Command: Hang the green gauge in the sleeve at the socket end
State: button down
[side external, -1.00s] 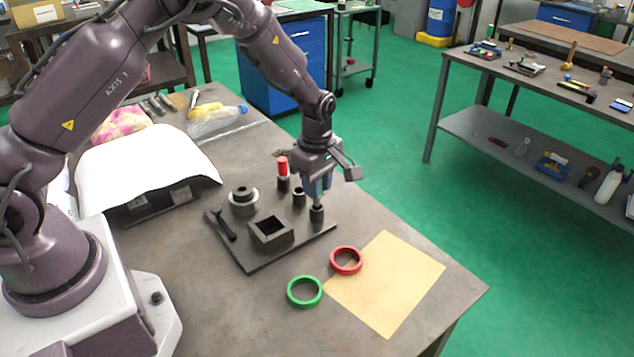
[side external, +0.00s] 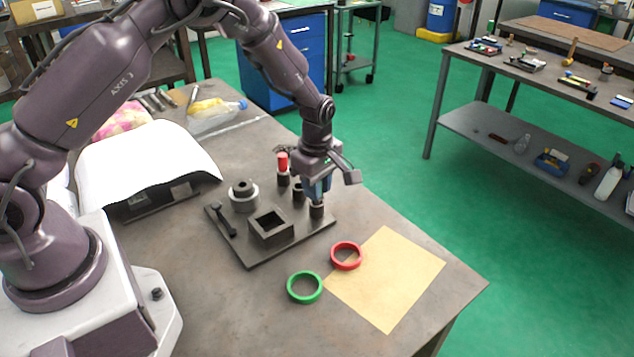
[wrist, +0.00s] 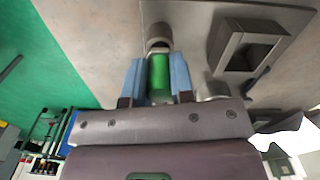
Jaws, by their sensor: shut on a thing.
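My gripper (side external: 317,190) points down over a dark sleeve (side external: 317,211) at the near-right edge of the dark base plate (side external: 248,263). In the wrist view its blue fingers (wrist: 159,80) are shut on the green gauge (wrist: 159,75), a green cylinder. The gauge's far end meets the mouth of the sleeve (wrist: 158,31) and seems to be in it; how deep I cannot tell. In the side view the fingers hide the gauge. A red gauge (side external: 282,160) stands upright in another sleeve (side external: 284,180). A further dark sleeve (side external: 298,194) stands between the two.
The plate also bears a square open socket (side external: 270,229), a round stepped chuck (side external: 243,196) and a dark bar tool (side external: 222,220). A green ring (side external: 304,288) and a red ring (side external: 346,256) lie in front, beside a tan sheet (side external: 390,285).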

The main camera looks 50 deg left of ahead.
jog(key=shift+f, duration=0.7)
jog(key=c, duration=0.9)
grip_release()
jog(key=shift+r, duration=0.1)
notch_tip(320, 180, up, 13)
jog(key=shift+f, duration=0.1)
